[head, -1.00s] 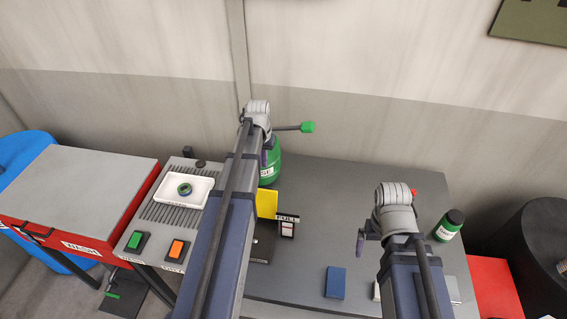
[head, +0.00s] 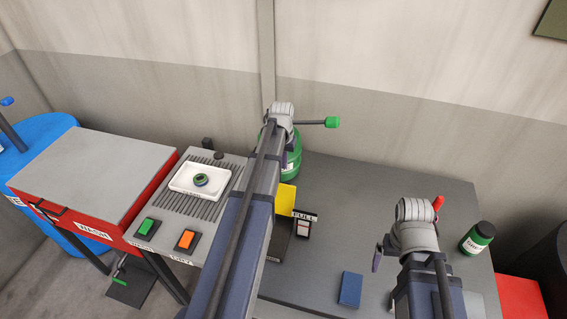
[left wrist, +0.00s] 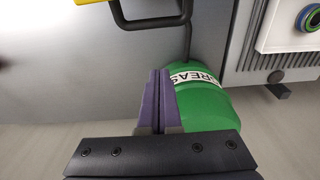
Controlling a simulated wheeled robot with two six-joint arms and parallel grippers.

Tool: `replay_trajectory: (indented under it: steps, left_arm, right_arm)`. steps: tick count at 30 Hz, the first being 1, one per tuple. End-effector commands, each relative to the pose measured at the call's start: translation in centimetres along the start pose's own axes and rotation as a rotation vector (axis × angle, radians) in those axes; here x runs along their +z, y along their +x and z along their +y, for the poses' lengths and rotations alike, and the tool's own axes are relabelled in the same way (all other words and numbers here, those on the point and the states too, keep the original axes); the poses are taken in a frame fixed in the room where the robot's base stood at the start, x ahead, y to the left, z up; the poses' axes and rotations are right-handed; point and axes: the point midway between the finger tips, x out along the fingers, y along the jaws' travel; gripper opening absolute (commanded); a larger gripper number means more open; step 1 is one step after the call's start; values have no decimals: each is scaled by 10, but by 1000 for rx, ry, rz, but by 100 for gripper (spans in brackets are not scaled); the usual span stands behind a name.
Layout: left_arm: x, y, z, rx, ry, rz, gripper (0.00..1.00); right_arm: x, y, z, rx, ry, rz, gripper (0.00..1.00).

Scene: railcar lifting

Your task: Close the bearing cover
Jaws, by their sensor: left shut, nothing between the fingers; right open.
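I cannot clearly pick out the bearing cover; a yellow plate (head: 286,200) stands upright beside my left arm and may be it. A yellow edge also shows at the top of the left wrist view (left wrist: 95,2), near a black handle. A dark green ring-shaped bearing (head: 201,180) lies in a white tray (head: 183,187) to the left. My left gripper (left wrist: 158,78) is shut and empty beside the green grease drum (left wrist: 205,105); in the head view my arm partly hides it. My right gripper (head: 379,256) is open and empty over the right side of the table.
The grey table (head: 345,205) is mostly clear in the middle. A blue block (head: 350,290) lies in front; a green bottle (head: 477,238) stands right. A ribbed panel has green (head: 147,226) and orange (head: 186,240) buttons. A red box (head: 90,228) stands left.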

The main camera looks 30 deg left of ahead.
Motion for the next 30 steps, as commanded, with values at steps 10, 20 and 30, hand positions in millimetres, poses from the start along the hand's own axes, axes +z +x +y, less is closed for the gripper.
replay_trajectory:
  steps: [10,20,30]
  left_arm:
    - [21,27,0,0,-1,0,0]
    - [38,22,0,0,0,0,0]
    - [41,21,0,0,0,15,0]
  right_arm:
    - [-2,29,-3,2,-8,0,100]
    - [-2,26,-2,1,-6,0,100]
    - [-1,25,-2,1,-6,0,100]
